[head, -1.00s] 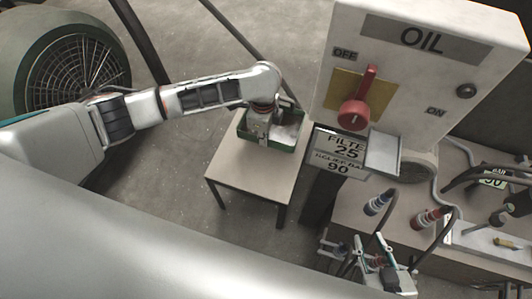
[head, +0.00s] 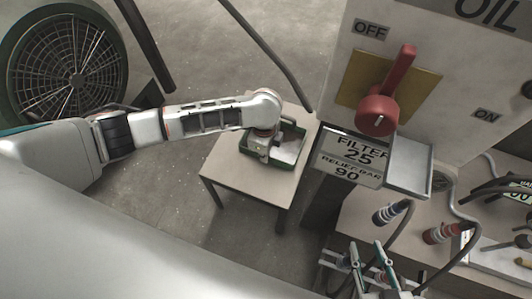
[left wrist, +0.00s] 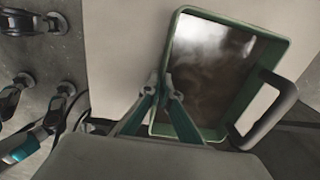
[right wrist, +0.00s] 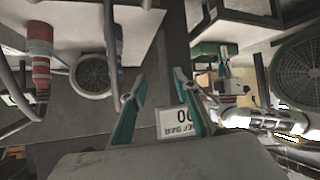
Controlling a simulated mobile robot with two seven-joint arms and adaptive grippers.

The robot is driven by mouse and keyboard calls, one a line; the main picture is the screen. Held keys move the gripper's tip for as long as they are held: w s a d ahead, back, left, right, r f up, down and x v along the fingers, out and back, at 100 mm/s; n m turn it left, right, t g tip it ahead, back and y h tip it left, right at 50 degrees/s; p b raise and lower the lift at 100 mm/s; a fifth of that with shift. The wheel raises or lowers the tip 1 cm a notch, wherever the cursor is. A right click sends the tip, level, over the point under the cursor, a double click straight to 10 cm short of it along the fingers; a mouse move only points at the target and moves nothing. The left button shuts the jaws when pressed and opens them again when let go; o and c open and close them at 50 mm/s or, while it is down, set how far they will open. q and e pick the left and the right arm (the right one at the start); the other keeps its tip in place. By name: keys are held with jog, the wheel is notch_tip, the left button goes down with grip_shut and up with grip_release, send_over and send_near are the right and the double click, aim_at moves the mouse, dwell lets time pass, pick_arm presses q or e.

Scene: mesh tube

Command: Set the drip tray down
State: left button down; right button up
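The drip tray is a green-rimmed rectangular tray with a shiny grey floor; in the head view the tray (head: 291,150) is over the small table (head: 235,165). In the left wrist view the tray (left wrist: 215,18) fills the upper middle, with a dark handle (left wrist: 272,112) on its right side. Whether its underside rests fully on the tabletop is hidden. My left gripper (left wrist: 163,82) has its fingertips close together on the tray's left rim. It also shows in the head view (head: 262,150). My right gripper (right wrist: 158,95) is open and empty, near the oil bench at the lower right (head: 372,262).
The oil cabinet (head: 425,75) with a red lever (head: 385,100) and a filter sign (head: 350,160) stands right of the table. A bench (head: 365,222) with blue and red hose fittings is below it. A round fan grille (head: 75,75) is at upper left.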

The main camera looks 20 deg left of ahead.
pick_arm(q)
jog(key=shift+w, duration=0.1)
jog(key=c, duration=2.3)
grip_release()
